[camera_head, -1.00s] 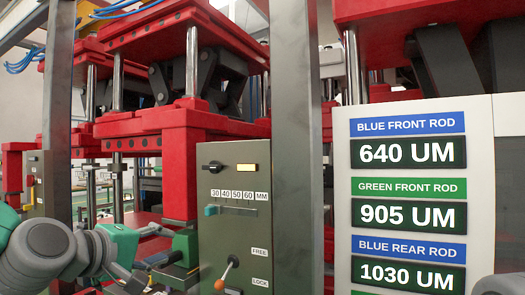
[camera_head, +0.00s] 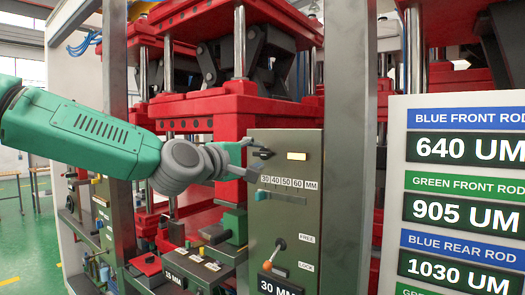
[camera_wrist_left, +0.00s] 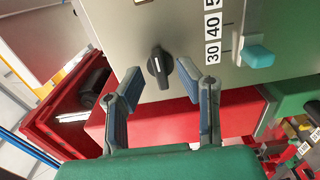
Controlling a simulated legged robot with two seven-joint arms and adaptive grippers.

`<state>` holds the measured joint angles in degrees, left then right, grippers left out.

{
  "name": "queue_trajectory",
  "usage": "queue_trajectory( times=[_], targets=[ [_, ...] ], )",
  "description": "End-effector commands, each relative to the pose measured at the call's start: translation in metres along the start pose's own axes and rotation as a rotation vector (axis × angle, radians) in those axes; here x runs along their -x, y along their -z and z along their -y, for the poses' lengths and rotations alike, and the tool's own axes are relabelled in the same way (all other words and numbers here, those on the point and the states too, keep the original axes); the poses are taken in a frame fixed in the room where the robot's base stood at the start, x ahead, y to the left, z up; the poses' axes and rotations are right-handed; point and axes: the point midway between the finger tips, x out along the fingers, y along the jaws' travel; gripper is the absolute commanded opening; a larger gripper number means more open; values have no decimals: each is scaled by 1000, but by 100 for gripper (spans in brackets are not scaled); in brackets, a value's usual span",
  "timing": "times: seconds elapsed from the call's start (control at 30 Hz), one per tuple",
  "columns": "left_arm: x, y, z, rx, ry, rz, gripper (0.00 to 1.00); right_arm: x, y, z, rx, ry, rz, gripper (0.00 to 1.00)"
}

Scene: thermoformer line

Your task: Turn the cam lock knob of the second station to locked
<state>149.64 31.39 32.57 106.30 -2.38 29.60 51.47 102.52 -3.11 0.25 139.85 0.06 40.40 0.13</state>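The grey-green station panel (camera_head: 300,190) carries a black rotary knob (camera_head: 262,154) at its upper left, beside a pale indicator window (camera_head: 297,156). In the left wrist view the knob (camera_wrist_left: 158,66) has a white line along its ridge, pointing towards the panel's window side. Lower down, an orange-balled lever (camera_head: 279,264) hangs by the FREE and LOCK labels, its ball nearer LOCK. My left gripper (camera_head: 250,160) is at the black knob's left. In the wrist view its fingers (camera_wrist_left: 159,82) are open, with the knob between and just beyond the tips. No contact shows. My right gripper is out of view.
A teal slider (camera_wrist_left: 257,57) sits by the millimetre scale close to the fingers. A grey post (camera_head: 348,130) stands right of the panel and another post (camera_head: 118,120) behind my arm. A readout board (camera_head: 460,180) is at right. Red press parts (camera_head: 205,105) lie behind.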

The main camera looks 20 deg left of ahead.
Motion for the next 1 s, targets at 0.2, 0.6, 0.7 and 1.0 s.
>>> queue_trajectory(
  times=[0.2, 0.6, 0.7, 1.0],
  targets=[
    [-19, -2, 0, -1, 1, -1, 31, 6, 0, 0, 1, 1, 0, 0],
    [-23, -6, -1, -5, 2, 0, 0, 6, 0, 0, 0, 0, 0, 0],
    [-22, -4, 0, -3, 2, 0, 0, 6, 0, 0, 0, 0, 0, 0],
    [-21, -2, 2, -32, 3, 1, 0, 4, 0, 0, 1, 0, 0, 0]
  ],
)
